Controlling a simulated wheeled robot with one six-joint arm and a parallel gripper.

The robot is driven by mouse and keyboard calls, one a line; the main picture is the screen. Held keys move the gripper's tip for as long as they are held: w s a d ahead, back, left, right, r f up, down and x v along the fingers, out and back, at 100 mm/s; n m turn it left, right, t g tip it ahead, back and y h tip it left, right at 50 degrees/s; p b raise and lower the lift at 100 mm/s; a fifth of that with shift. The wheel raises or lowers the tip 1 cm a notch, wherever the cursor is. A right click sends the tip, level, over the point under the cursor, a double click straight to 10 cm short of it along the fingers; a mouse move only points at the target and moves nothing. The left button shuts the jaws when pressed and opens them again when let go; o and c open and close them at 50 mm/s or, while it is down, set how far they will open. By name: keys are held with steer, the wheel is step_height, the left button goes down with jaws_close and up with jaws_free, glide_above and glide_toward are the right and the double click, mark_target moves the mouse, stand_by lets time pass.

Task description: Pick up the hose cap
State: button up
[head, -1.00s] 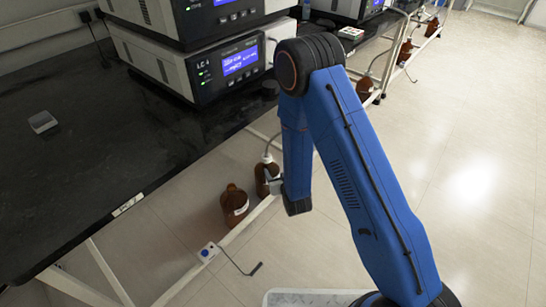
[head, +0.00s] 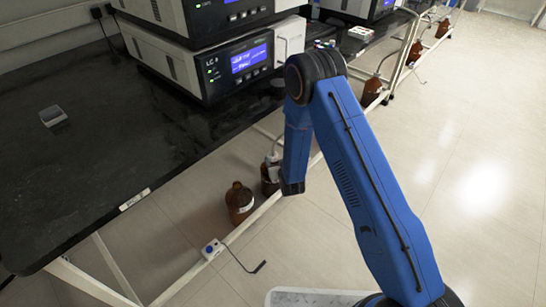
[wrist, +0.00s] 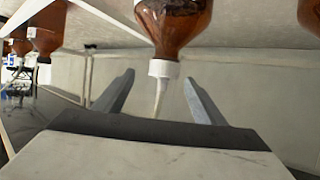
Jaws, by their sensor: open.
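The hose cap (wrist: 163,69) is white and sits on the neck of a brown bottle (wrist: 173,25), with a pale hose (wrist: 160,98) running from it. The wrist view shows this bottle upside down. My gripper (wrist: 157,77) is open and empty, one finger on each side of the cap and hose; I cannot tell if the cap lies fully between the fingertips.
A second brown bottle (head: 239,202) stands close to the left. The black bench top (head: 90,180) overhangs on the left. Open floor lies right.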

mark_target(273, 155)
steer(key=shift+a+x, duration=0.15)
steer(key=shift+x, duration=1.1)
steer(key=shift+a+x, duration=0.2)
steer(key=shift+x, duration=1.05)
steer(key=shift+r, duration=0.1)
steer(key=c, duration=1)
